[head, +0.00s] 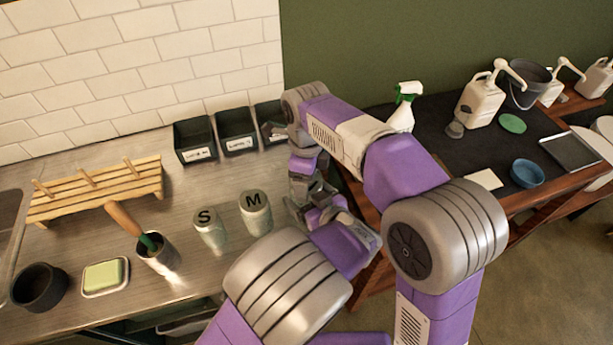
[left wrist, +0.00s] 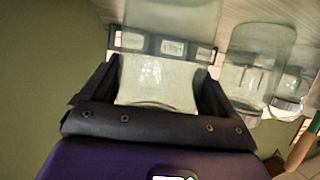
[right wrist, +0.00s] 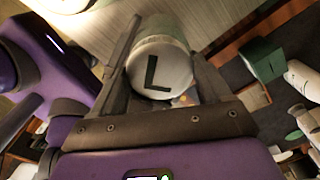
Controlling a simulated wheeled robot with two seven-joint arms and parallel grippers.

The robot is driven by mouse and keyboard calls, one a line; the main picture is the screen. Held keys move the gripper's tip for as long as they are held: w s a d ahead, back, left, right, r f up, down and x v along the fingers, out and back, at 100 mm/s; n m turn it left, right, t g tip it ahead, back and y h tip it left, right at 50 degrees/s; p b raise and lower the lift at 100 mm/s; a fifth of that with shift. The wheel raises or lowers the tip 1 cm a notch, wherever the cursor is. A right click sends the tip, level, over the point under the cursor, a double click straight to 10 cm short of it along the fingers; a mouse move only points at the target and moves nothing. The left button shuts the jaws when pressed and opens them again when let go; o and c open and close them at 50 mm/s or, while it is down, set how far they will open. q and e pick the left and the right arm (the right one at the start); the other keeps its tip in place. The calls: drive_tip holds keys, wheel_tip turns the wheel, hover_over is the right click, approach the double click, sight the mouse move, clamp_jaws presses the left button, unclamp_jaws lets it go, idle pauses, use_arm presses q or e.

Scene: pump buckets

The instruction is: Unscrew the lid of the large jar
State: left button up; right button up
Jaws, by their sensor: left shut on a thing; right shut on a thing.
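The large jar is mostly hidden by my arms in the head view. In the right wrist view its pale lid (right wrist: 160,72), marked with a dark L, lies between the fingers of my right gripper (right wrist: 163,66), which is shut on it. In the left wrist view the pale, translucent jar body (left wrist: 158,82) is between the fingers of my left gripper (left wrist: 165,76), which is shut on it. Both grippers are close together at the jar, right of the M jar, in the head view. Whether the lid has turned on the jar cannot be told.
The M jar (head: 256,213) and S jar (head: 210,231) stand left of my grippers. Dark labelled bins (head: 195,139) stand behind. A tool holder (head: 158,258), sponge dish (head: 104,277) and wooden rack (head: 100,188) are further left. The dark-topped table at right holds a spray bottle (head: 404,108) and pump containers (head: 481,99).

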drive_tip(key=o, duration=1.1)
drive_tip(key=shift+s, duration=0.1)
drive_tip(key=shift+r, duration=2.3)
drive_tip(key=m, duration=0.1)
drive_tip(key=r+m, duration=0.1)
drive_tip(key=m, duration=0.1)
drive_tip(key=shift+r+m, duration=0.3)
drive_tip(key=m, duration=0.1)
drive_tip(key=r+m, duration=0.1)
drive_tip(key=m, duration=0.1)
drive_tip(key=shift+r, duration=0.25)
drive_tip(key=shift+f, duration=0.2)
wheel_tip(320, 180, down, 7)
drive_tip(key=shift+f, duration=0.2)
drive_tip(key=shift+c, duration=0.6)
